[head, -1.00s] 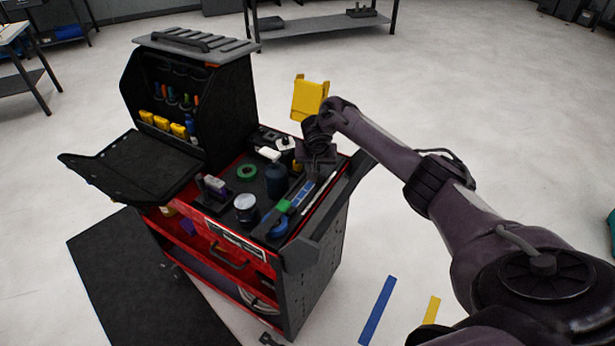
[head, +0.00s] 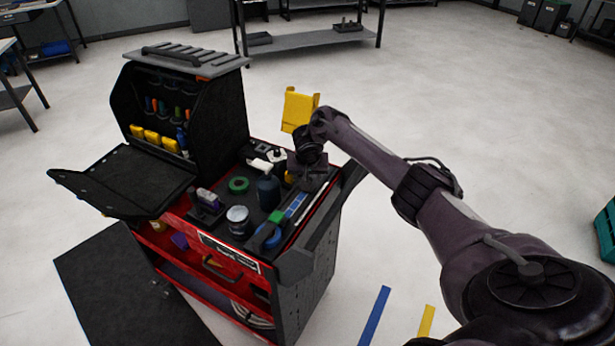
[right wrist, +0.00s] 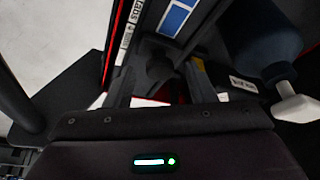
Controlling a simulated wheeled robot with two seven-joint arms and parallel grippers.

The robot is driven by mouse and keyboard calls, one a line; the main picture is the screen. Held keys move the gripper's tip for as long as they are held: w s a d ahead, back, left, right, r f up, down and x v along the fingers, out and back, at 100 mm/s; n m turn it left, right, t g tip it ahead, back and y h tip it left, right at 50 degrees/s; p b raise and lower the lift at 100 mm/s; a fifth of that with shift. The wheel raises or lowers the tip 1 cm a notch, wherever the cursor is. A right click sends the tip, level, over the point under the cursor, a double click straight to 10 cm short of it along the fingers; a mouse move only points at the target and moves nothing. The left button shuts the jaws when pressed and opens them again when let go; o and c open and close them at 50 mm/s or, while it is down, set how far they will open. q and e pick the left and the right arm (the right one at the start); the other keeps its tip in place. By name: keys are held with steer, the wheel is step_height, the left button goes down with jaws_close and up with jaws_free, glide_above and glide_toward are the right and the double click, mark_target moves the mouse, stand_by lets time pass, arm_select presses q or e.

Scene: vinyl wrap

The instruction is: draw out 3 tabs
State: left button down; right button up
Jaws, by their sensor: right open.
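My right gripper (head: 308,172) hangs low over the right rear part of the red tool cart's top, beside a dark blue bottle (head: 268,190). Its jaws are open in the right wrist view (right wrist: 152,72), where nothing is clearly held. A blue and white strip (right wrist: 177,16) lies in a slot just beyond the jaws, next to a white label reading "TABS" (right wrist: 128,24). In the head view the blue strip (head: 297,205) lies just in front of the gripper. I cannot make out single tabs. My left gripper is out of view.
The cart (head: 232,252) carries a green tape roll (head: 238,185), a pale jar (head: 238,218) and a blue tool (head: 268,237). A yellow holder (head: 298,110) rises behind my wrist. A black cabinet (head: 205,105) with a fold-down flap stands at the left.

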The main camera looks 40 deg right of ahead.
steer(key=v, duration=0.7)
steer(key=shift+r+p, duration=0.15)
steer(key=shift+p, duration=0.2)
steer(key=shift+s+a, duration=0.1)
